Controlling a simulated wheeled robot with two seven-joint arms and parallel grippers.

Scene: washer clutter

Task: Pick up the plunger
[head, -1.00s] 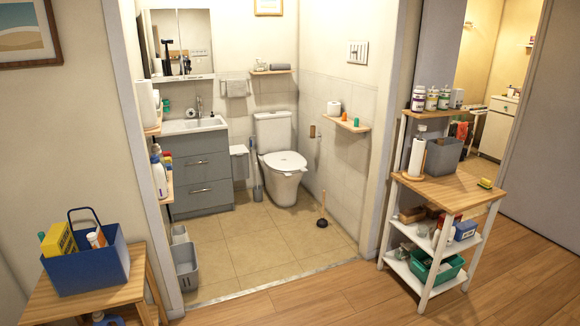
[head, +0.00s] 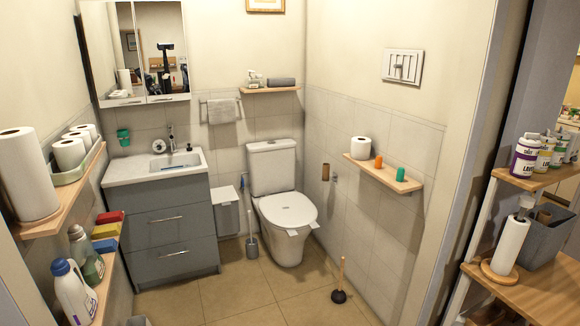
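The plunger (head: 340,282) stands upright on the tiled bathroom floor, right of the toilet and near the tiled right wall. It has a thin wooden handle and a dark cup resting on the floor. It stands apart from the toilet, and nothing hides it. Neither of my grippers shows in the head view.
The toilet (head: 286,222) stands at the back, with a toilet brush (head: 251,240) to its left. A grey vanity (head: 165,225) stands further left. Shelves with paper rolls and bottles line the left wall. A wooden shelf unit (head: 540,290) is at right. The middle floor is clear.

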